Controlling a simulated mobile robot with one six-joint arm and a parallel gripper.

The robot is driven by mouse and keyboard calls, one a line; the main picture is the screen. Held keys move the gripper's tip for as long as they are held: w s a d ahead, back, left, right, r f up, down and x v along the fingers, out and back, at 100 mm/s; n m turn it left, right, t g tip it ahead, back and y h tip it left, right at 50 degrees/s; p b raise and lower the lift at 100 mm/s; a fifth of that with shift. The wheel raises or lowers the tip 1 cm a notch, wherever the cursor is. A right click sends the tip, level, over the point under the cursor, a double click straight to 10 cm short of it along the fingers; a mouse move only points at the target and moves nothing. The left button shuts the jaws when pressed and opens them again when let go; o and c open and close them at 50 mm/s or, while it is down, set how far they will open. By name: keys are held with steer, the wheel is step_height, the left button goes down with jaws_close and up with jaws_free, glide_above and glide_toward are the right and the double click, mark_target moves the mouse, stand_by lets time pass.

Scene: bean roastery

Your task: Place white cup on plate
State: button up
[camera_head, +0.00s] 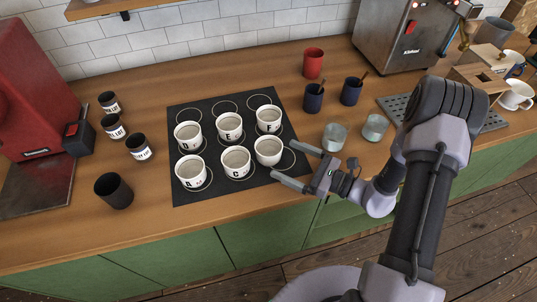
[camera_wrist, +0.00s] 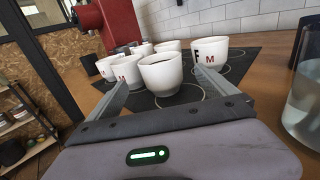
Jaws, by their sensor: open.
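Several white cups with dark letters stand upright on a black mat (camera_head: 245,196) with printed circles. The nearest to my gripper (camera_head: 286,162) is the front-right white cup (camera_head: 268,152). My gripper is open and empty, its two fingers pointing left toward that cup from the mat's right edge. In the wrist view, this cup (camera_wrist: 160,75) shows ahead, between the finger lines; I cannot tell whether the fingers touch it. The cup marked F (camera_head: 268,121) stands behind it. A white mug (camera_head: 516,96) is at the far right.
Two glasses (camera_head: 334,137) stand right of the mat, near my arm. Dark blue cups (camera_head: 313,98) and a red cup (camera_head: 313,64) are behind. Small black jars (camera_head: 139,147) and a black cup (camera_head: 114,191) stand left. A steel machine (camera_head: 405,40) is at the back right.

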mark_target(274, 152)
steer(key=b+x, duration=0.1)
steer(key=x, duration=0.4)
steer(key=shift+w+a+r+b, duration=0.15)
steer(key=shift+w+r+b, duration=0.05)
steer(key=shift+w+b, duration=0.1)
steer(key=shift+s, duration=0.1)
steer(key=c, duration=1.8)
